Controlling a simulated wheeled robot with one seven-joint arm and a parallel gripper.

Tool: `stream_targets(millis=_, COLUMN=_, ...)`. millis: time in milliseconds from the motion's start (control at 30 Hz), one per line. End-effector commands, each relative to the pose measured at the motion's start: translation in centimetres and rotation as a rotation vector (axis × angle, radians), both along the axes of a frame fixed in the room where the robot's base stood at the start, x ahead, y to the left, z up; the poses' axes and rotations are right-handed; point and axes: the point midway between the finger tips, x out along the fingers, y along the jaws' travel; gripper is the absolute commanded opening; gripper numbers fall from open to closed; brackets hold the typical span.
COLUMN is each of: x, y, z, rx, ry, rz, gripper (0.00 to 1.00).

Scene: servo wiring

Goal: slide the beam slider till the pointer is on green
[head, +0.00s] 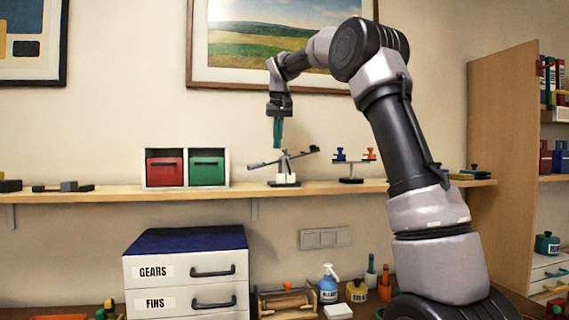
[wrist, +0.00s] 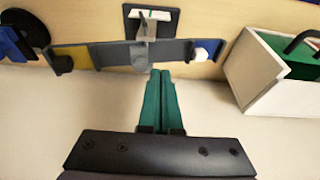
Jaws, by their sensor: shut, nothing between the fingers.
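The balance stands on the wall shelf in the head view, with a tilted beam (head: 295,156), left end low and right end high. In the wrist view the beam (wrist: 112,55) is a grey bar with a yellow part on the left and a blue part on the right. A grey upright piece joins the beam to the base (wrist: 133,22), where a white and green strip (wrist: 150,14) shows. The pointer's reading is unclear. My gripper (wrist: 162,72) is shut and empty close to the beam's middle; contact is unclear. Its green fingers point down in the head view (head: 277,148).
A white box (head: 186,167) with red and green drawers stands left of the balance on the shelf (head: 110,194). A stand (head: 351,180) with blue and orange pieces is to the right. Dark parts (head: 62,187) lie far left. Framed pictures hang behind.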

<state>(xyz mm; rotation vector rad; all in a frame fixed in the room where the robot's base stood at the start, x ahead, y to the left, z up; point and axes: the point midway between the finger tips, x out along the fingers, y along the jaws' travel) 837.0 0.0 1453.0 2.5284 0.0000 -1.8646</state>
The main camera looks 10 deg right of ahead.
Motion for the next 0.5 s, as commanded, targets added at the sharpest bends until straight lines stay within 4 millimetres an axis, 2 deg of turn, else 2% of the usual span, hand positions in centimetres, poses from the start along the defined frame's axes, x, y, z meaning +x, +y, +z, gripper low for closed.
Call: stream_targets(millis=500, x=0.0, y=0.0, z=-1.4, rx=-0.001, ry=0.001, rz=0.0, gripper=0.0)
